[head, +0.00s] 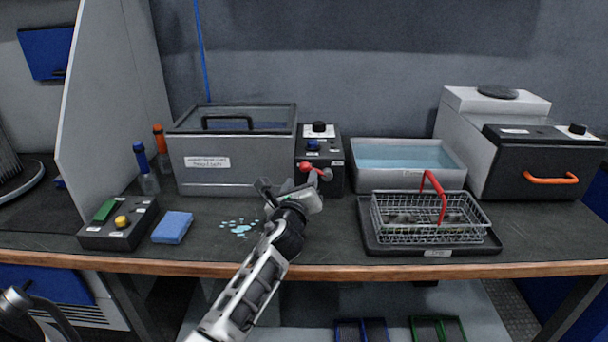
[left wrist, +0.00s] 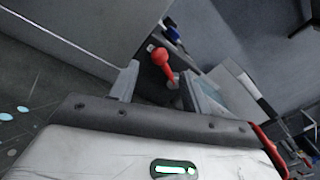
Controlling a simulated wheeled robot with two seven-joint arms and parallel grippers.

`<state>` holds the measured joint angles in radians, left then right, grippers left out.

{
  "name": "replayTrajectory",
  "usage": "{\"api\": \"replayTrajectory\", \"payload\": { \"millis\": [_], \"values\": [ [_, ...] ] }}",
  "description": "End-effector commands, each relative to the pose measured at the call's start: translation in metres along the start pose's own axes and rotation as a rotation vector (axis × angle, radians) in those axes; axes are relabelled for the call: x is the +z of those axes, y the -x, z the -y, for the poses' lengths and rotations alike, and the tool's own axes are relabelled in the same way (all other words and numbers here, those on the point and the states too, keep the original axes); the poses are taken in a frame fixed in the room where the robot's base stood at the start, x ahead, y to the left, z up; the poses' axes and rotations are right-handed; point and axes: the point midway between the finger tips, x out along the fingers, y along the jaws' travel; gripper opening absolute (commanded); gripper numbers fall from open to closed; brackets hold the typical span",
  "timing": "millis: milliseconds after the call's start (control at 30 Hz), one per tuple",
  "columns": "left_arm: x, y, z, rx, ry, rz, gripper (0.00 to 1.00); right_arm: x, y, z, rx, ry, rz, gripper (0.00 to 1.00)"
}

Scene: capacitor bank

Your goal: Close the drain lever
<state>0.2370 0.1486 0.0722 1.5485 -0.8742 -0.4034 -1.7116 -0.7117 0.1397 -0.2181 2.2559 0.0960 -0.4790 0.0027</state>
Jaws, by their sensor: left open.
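The drain lever (head: 306,167) is red with a round knob and sits low on the front of a black control box (head: 333,150). In the left wrist view the red lever (left wrist: 162,60) shows just beyond and between my fingers, its arm slanting down to the right. My left gripper (head: 287,187) is open and empty, just in front of the lever and partly overlapping the box's lower front in the head view. The left gripper (left wrist: 160,88) also shows in the wrist view, with a finger on each side of the lever. Contact cannot be told.
A lidded grey tank (head: 215,168) stands left of the box, and a water basin (head: 365,178) stands right. A wire basket (head: 430,232) sits on a black tray. A blue sponge (head: 172,227) and a small puddle (head: 238,228) lie on the bench left of my arm.

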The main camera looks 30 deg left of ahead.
Motion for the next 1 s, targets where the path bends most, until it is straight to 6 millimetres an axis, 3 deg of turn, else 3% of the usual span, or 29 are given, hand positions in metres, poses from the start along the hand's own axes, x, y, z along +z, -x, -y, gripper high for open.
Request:
{"api": "replayTrajectory", "payload": {
  "millis": [100, 300, 667, 867, 1000],
  "values": [
    [-0.001, -0.023, -0.001, 0.0, 0.002, 0.002, 0.47, 0.003, -0.002, -0.001, 0.0, 0.002, -0.004, 0.0],
    [-0.001, -0.045, 0.0, 0.0, 0.001, 0.001, 0.47, 0.004, -0.003, -0.001, 0.0, 0.004, -0.009, 0.0],
    [0.0, -0.05, 0.0, -0.001, 0.0, 0.0, 0.47, 0.001, 0.0, 0.001, -0.004, 0.008, -0.016, 0.0],
    [0.0, -0.05, 0.0, -0.001, 0.0, 0.0, 0.0, 0.002, -0.001, 0.001, -0.004, 0.009, -0.014, 0.0],
    [-0.001, -0.049, 0.0, 0.0, -0.001, -0.001, 0.0, 0.004, -0.001, 0.001, -0.004, 0.009, -0.01, 0.0]
  ]
}}
